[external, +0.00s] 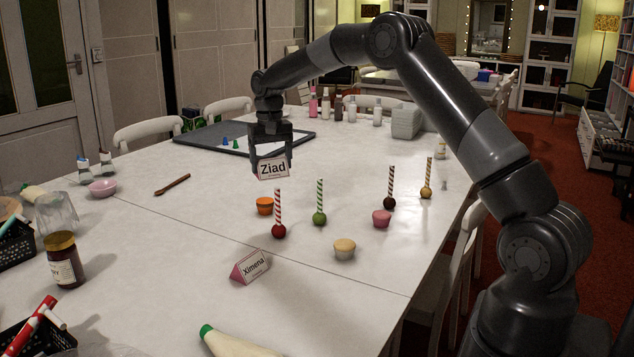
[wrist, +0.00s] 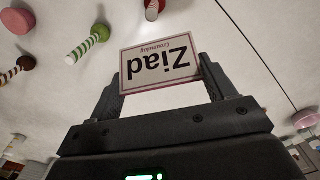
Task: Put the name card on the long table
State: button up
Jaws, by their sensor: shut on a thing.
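The name card reading "Ziad" (external: 272,168) is held in my gripper (external: 270,160) above the table. In the wrist view the card (wrist: 160,62) sits between the two fingers (wrist: 160,85), its lettering upside down. The long white table (external: 150,235) spreads below the card. A second card reading "Ximena" (external: 250,266), with a pink side, stands on the table in front. Whether the held card touches anything else is not visible, but it appears raised above the surface.
Cake pops with striped sticks, such as a red one (external: 278,231) and a green one (external: 319,217), stand right of the gripper. A dark board (external: 200,136) lies behind. A jar (external: 64,262) stands left. The left-centre tabletop is clear.

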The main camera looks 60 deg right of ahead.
jog(key=a+m, duration=1.1)
jog(key=a, duration=3)
jog(key=a+f, duration=0.3)
jog(key=f, duration=0.1)
jog(key=w+a+f, duration=0.1)
jog(key=a+f, duration=0.3)
jog(key=w+a+f, duration=0.1)
jog(key=a+f, duration=0.2)
jog(key=a, duration=0.1)
jog(key=shift+a+f, duration=0.15)
jog(key=shift+f, duration=0.25)
jog(key=shift+w+f, duration=0.1)
jog(key=shift+f, duration=1.9)
jog(key=shift+f, duration=0.2)
jog(key=o, duration=1)
jog(key=shift+c, duration=0.2)
